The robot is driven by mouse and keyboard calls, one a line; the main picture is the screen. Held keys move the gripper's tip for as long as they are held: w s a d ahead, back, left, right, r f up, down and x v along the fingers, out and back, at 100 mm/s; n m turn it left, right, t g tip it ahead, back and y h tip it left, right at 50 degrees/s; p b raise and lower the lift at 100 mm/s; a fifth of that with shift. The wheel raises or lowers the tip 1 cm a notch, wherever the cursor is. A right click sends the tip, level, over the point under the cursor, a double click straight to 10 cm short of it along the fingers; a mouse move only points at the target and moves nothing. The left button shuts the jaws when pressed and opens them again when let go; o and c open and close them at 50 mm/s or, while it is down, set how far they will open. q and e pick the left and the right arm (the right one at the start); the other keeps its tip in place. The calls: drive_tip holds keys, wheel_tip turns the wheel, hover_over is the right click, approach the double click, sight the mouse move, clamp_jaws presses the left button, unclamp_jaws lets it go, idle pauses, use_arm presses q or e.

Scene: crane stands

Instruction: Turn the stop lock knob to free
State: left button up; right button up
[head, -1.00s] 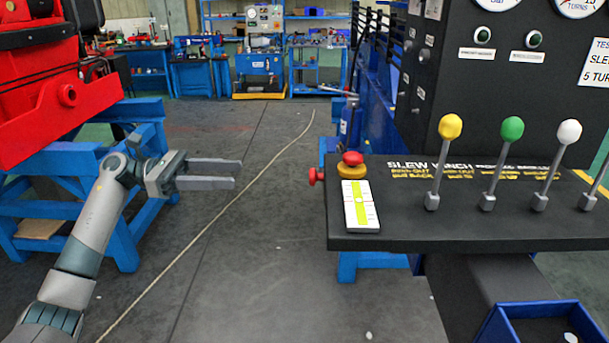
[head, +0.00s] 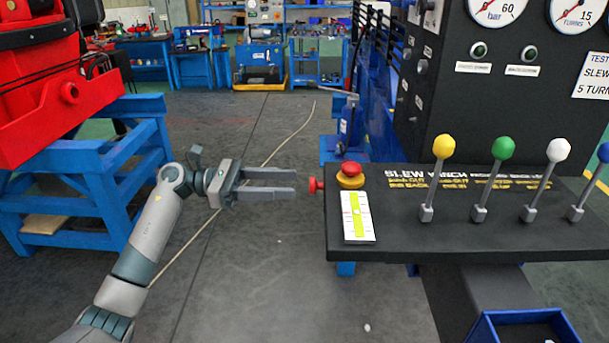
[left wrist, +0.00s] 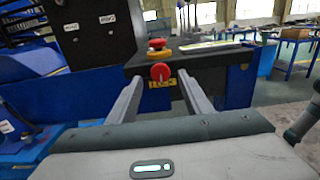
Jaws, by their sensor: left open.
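The red stop lock knob (head: 316,185) sticks out from the left side of the black console (head: 480,238). Just above it on the console top is a red mushroom button (head: 351,169) on a yellow base. My left gripper (head: 295,184) is open and empty, level with the knob and a short gap to its left, its fingers pointing at it. In the left wrist view the knob (left wrist: 160,72) shows between and beyond the two open fingers (left wrist: 160,88). A yellow label, partly hidden by the knob, sits behind it. My right gripper is out of view.
A white and yellow-green level card (head: 357,217) lies by the console's left edge. Levers with yellow (head: 443,147), green, white and blue tops stand to the right. A blue trestle (head: 80,180) carries a red machine at left. Open floor lies between.

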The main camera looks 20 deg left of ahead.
sight(316, 186)
use_arm(q)
drive_tip(key=shift+p+x, duration=0.9)
drive_tip(key=shift+x, duration=1.65)
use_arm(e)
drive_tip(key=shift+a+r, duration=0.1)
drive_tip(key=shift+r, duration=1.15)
use_arm(q)
drive_tip(key=c, duration=1)
